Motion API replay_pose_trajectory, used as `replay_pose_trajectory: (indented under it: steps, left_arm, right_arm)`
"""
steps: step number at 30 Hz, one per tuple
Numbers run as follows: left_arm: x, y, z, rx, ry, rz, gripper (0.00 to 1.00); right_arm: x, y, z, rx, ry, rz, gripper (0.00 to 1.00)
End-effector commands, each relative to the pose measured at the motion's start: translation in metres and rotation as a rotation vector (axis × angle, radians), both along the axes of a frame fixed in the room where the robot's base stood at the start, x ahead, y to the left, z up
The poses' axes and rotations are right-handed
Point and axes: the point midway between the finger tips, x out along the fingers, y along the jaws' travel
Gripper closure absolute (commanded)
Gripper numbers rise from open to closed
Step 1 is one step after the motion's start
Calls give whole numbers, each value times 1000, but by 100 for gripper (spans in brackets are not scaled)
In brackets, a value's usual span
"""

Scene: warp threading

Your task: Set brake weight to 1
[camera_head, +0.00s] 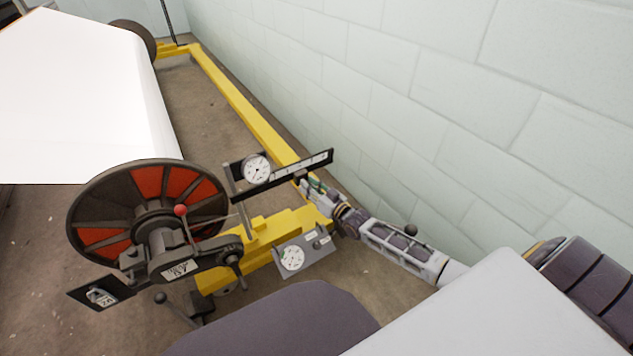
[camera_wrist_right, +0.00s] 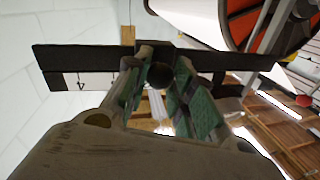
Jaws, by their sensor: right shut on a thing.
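The black bar (camera_head: 246,189) with a white scale strip (camera_head: 306,168) stands above the yellow frame, right of the brake wheel. My right gripper (camera_head: 312,190) is just below the right half of this bar. In the right wrist view the bar (camera_wrist_right: 85,57) crosses behind the fingertips, and its scale (camera_wrist_right: 68,82) shows a 4. My right gripper (camera_wrist_right: 165,72) is shut on a dark round piece, which I take for the brake weight (camera_wrist_right: 160,75). The fingers hide much of it. Its exact scale reading cannot be told. My left gripper is out of view.
A red and black wheel (camera_head: 165,182) stands left of the bar, with a red-knobbed lever (camera_head: 181,210). A round dial (camera_head: 257,168) sits on the bar's left part. A gauge plate (camera_head: 293,258) is below. The block wall (camera_head: 450,120) runs close along the right.

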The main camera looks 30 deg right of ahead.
Motion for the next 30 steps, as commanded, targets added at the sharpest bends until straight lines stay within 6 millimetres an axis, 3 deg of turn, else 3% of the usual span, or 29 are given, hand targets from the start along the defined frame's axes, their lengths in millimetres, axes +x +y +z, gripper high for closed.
replay_pose_trajectory:
  steps: [12,24,25,30]
  left_arm:
    - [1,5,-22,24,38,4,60]
    - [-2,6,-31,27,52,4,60]
    - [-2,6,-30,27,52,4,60]
    - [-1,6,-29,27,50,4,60]
  right_arm:
    - [-4,39,-1,1,5,1,100]
    - [-4,43,-1,-1,4,1,100]
    - [-4,43,-1,-1,4,1,74]
    - [-4,43,-1,-1,2,0,53]
